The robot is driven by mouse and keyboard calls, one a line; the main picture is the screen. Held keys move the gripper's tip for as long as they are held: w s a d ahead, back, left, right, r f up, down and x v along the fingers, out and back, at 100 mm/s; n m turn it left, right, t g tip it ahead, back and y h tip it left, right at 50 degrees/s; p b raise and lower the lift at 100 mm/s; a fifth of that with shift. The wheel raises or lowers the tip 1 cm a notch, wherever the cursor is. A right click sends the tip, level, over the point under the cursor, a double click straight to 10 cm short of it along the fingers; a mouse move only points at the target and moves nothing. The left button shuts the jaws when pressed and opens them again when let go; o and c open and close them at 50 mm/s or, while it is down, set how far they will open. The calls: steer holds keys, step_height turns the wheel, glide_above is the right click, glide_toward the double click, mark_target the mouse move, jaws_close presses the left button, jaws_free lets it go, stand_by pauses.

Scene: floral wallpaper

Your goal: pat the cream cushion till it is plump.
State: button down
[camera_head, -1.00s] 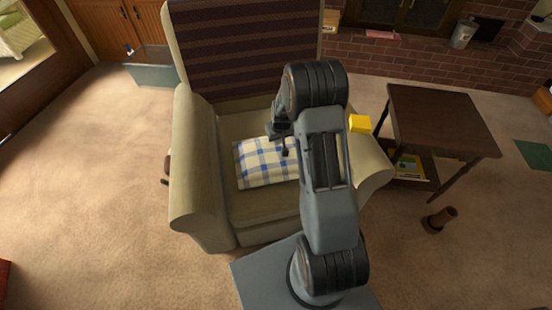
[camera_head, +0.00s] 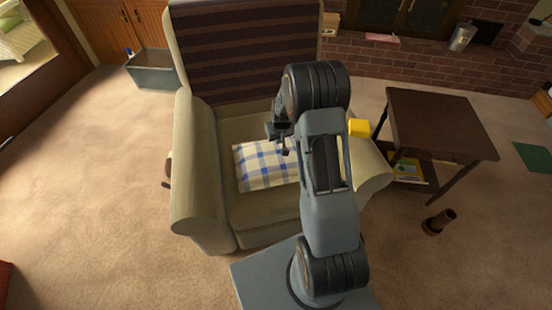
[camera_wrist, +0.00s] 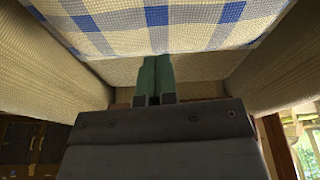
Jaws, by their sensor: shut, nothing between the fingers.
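The cream cushion (camera_head: 262,165) has a blue check pattern and lies on the seat of the armchair (camera_head: 197,165). My arm hides its right part in the head view. My gripper (camera_head: 283,146) is over the far part of the cushion, and its fingers are shut with nothing between them. In the wrist view the cushion (camera_wrist: 190,28) fills the top of the picture. The shut fingertips (camera_wrist: 156,62) reach to its edge there; I cannot tell whether they touch it.
A yellow block (camera_head: 359,128) sits on the chair's right arm. A dark side table (camera_head: 440,120) stands to the right, with a brown cup-like object (camera_head: 438,221) on the carpet before it. A grey bin (camera_head: 152,70) stands behind left. Open carpet lies at left.

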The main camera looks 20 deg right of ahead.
mark_target(277, 148)
steer(key=shift+f, duration=0.1)
stand_by(0.3)
steer(key=shift+s+b+x, duration=0.2)
steer(key=shift+b+x, duration=0.6)
steer(key=shift+x, duration=0.05)
steer(key=shift+s+b+x, duration=0.2)
steer(key=shift+b+x, duration=0.55)
steer(key=shift+x, duration=0.1)
steer(key=shift+w+p+v, duration=0.2)
steer(key=shift+p+v, duration=0.45)
steer(key=shift+v, duration=0.15)
steer(key=shift+w+p+v, duration=0.2)
steer(key=shift+p+v, duration=0.4)
steer(key=shift+v, duration=0.25)
steer(key=w+p+v, duration=0.1)
steer(key=p+v, duration=0.3)
steer(key=v, duration=0.2)
steer(key=shift+w, duration=0.2)
